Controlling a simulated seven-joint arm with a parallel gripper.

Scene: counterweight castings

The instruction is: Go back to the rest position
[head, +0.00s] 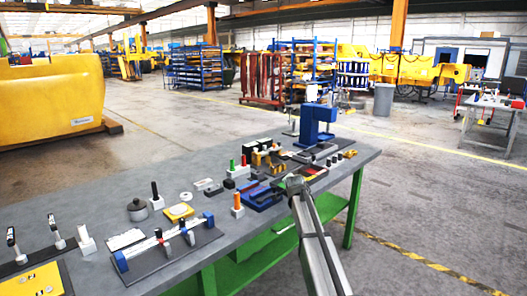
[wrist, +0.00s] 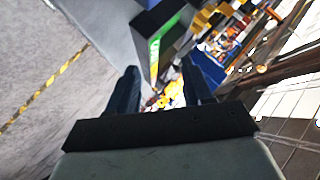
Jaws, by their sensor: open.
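My gripper (head: 293,184) shows at the end of my arm, by the right front edge of the grey-topped workbench (head: 105,268) in the head view. Its height above the bench edge is hard to judge. In the wrist view its two dark fingers (wrist: 162,88) are spread apart with nothing held between them. A dark, box-like shape with a bright green face (wrist: 156,45) lies beyond the fingers there; I cannot tell what it is.
Concrete floor (head: 420,215) lies clear to the right. A yellow casting (head: 50,100) stands behind left.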

